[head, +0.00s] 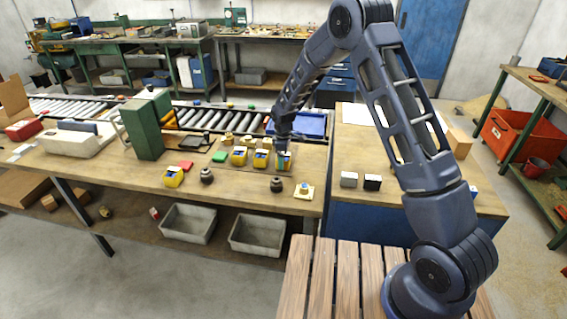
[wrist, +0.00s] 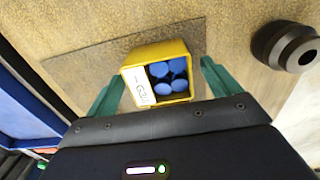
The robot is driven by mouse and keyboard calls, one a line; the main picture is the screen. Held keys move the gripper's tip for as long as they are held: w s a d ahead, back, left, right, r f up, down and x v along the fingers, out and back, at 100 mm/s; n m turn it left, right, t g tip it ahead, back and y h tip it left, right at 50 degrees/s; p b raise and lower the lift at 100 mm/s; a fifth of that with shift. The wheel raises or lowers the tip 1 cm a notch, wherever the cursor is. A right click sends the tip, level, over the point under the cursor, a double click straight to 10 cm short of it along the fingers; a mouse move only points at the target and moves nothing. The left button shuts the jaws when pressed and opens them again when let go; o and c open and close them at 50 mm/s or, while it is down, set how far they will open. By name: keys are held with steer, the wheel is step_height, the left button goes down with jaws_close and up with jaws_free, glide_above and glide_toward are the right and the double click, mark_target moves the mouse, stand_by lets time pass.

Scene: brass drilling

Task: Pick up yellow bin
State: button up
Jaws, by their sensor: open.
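A yellow bin (wrist: 178,49) holding several blue cylinders, with a white label on one side, is in the middle of the wrist view. My gripper (wrist: 161,72) is open, with one green finger on the left of the bin and one on the right. A gap shows on the right side; whether the left finger touches cannot be told. In the head view my gripper (head: 283,155) is low over the workbench at the right end of a row of small yellow bins. Similar yellow bins (head: 240,157) stand to its left, and another (head: 173,177) is further left.
A dark round knob-like part (wrist: 285,46) stands right of the bin in the wrist view. A blue tray (head: 312,125) lies behind my gripper.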

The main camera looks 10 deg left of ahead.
steer(key=shift+c, duration=0.2)
steer(key=c, duration=1.1)
steer(key=shift+o, duration=0.2)
